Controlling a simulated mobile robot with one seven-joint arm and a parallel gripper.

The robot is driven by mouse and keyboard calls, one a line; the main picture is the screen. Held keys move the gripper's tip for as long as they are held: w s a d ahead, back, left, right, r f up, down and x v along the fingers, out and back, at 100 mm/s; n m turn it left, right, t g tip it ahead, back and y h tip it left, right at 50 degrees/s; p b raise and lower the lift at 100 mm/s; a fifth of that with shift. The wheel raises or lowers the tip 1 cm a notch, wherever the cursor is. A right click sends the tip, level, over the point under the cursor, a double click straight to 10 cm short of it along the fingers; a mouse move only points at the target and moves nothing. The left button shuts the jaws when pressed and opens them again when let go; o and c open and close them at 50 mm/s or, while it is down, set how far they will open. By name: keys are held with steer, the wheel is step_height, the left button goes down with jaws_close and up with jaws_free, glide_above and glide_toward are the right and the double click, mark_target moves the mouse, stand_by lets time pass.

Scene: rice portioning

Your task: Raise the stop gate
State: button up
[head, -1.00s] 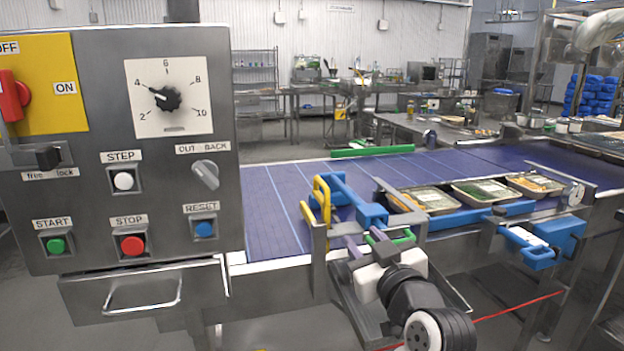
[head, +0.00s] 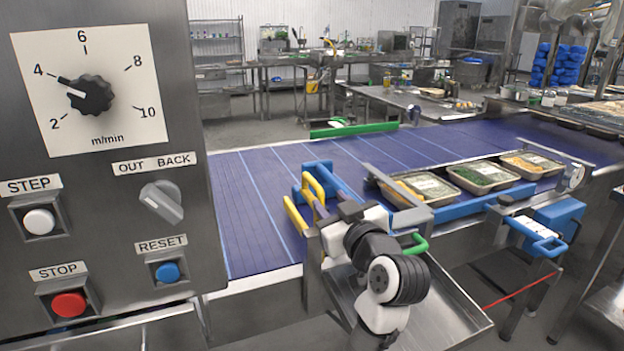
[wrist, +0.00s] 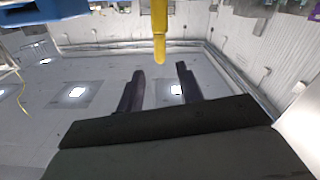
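The stop gate appears to be the blue bar assembly (head: 335,180) with a yellow handle (head: 316,188) at the near edge of the purple belt. In the head view my gripper (head: 328,206) is at the yellow handle, its dark purple fingers pointing up at it. In the wrist view the fingers (wrist: 161,88) stand apart with nothing between them. The lower end of a yellow bar (wrist: 160,38) hangs just beyond the fingertips, roughly in line with the gap. My wrist hides the gate's lower mounting. I cannot tell whether the handle is touched.
Several filled food trays (head: 483,176) stand on the belt (head: 260,190) to the right. A control panel (head: 110,220) with dial, switch and buttons fills the left. A green handle (head: 416,245) and a metal chute (head: 445,310) are close to my wrist. A blue-handled unit (head: 540,235) is at right.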

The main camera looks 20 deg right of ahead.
mark_target(304, 172)
steer(key=w+p, duration=0.2)
steer(key=w, duration=0.8)
steer(key=shift+a, duration=0.2)
steer(key=shift+c, duration=0.2)
jaws_close()
